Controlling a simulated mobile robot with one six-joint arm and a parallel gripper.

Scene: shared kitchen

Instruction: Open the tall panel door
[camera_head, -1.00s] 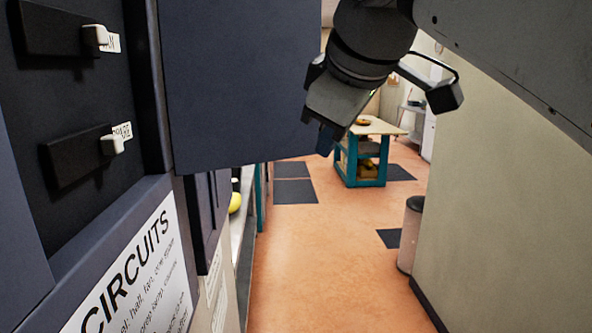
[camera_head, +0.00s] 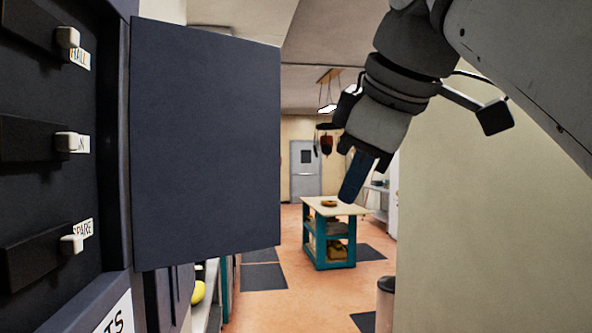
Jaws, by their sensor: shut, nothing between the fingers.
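The tall panel door (camera_head: 205,145) is a dark blue-grey slab on the left. It stands swung out from the panel, with its hinge side at the panel's right frame. The open panel (camera_head: 40,170) shows black switch blocks with white levers and labels such as HALL and SPARE. My gripper (camera_head: 352,190) is shut and empty, pointing down, to the right of the door's free edge and apart from it in the picture. The door's handle is not visible.
A teal island table (camera_head: 330,255) with a light top stands down the aisle. A bin (camera_head: 385,300) stands by the right wall (camera_head: 480,200). A counter with a yellow item (camera_head: 198,292) runs behind the door. The orange floor between is open.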

